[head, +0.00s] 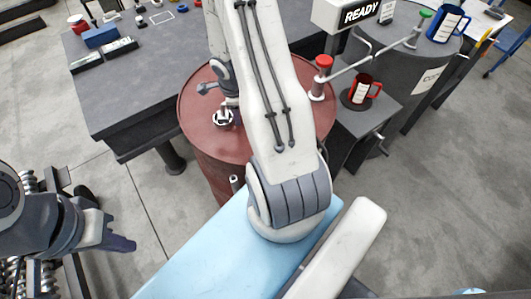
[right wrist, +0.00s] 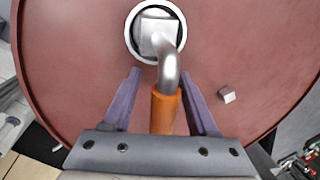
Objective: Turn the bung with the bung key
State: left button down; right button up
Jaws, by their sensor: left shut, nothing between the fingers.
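The bung (right wrist: 131,36) sits in a white ring on the red barrel's lid (right wrist: 70,60). The bung key has an orange handle (right wrist: 164,113) and a bent steel shank, whose square end is at the bung's middle. My right gripper (right wrist: 161,72) straddles the handle; its purple fingers are apart, with a gap showing beside the handle. In the head view the bung (head: 223,118) shows on the red barrel (head: 190,120), while my right arm hides much of the lid. My left gripper (head: 120,243) is shut and empty, low at the left.
A small grey block (right wrist: 227,94) shows on the lid. A dark table (head: 125,90) with blue and dark items stands behind left. A red mug (head: 360,89), a red-topped pipe (head: 322,75) and a grey barrel (head: 395,60) stand right.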

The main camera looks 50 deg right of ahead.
jog(key=shift+r, duration=0.1)
jog(key=shift+r, duration=0.15)
jog(key=r, duration=0.2)
jog(key=r+p, duration=0.2)
jog(key=r, duration=0.1)
jog(key=shift+s+a+r, duration=0.25)
jog(key=shift+a+r, duration=0.05)
jog(key=shift+a, duration=0.05)
notch_tip(320, 180, up, 11)
jog(key=p, duration=0.4)
jog(key=shift+s+a+r+p, duration=0.2)
jog(key=shift+s+a+p, duration=0.15)
jog(key=shift+p, duration=0.05)
